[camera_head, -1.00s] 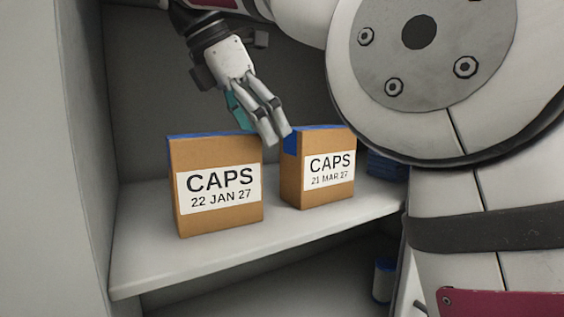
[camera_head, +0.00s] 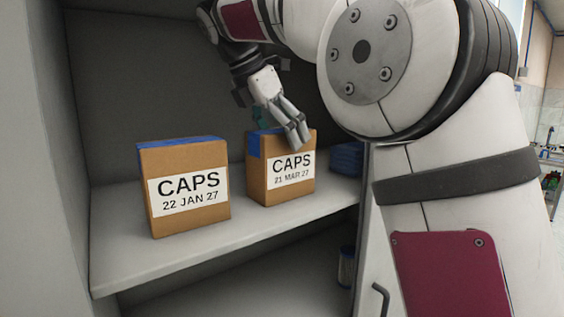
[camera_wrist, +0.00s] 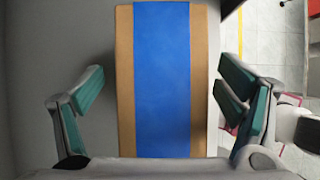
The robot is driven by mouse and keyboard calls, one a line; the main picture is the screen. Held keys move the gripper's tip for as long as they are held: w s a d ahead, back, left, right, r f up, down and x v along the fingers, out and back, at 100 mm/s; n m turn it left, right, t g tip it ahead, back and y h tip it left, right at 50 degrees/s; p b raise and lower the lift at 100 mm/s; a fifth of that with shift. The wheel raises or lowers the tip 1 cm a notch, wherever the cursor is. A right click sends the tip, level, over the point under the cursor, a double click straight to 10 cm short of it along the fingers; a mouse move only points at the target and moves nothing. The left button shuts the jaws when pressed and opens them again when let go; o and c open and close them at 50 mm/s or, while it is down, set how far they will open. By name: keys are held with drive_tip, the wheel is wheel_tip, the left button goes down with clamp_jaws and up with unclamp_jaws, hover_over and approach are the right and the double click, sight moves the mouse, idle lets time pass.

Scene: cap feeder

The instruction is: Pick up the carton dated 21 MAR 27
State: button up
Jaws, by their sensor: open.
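The carton dated 21 MAR 27 (camera_head: 256,187) stands upright on the shelf, a brown box with a white CAPS label and blue tape over its top. My gripper (camera_head: 287,138) is open just above it, pointing down, with one finger overlapping the label's upper edge in the head view. In the wrist view the carton's taped top (camera_wrist: 162,80) lies between the two spread fingers, with a gap on each side. The far finger is mostly hidden in the head view. Another carton, dated 22 JAN 27 (camera_head: 187,158), stands to the left.
The shelf (camera_head: 240,230) has bare space in front of and between the cartons. A dark blue item (camera_head: 346,158) sits to the right behind the dated carton. A cabinet wall rises at left. A blue-and-white container (camera_head: 346,268) stands on the level below.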

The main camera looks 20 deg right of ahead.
sight(288, 150)
drive_tip(key=shift+p+x, duration=0.4)
drive_tip(key=shift+x, duration=0.75)
drive_tip(key=shift+d+f, duration=0.25)
drive_tip(key=shift+f, duration=0.2)
drive_tip(key=shift+f, duration=0.25)
drive_tip(key=c, duration=1.4)
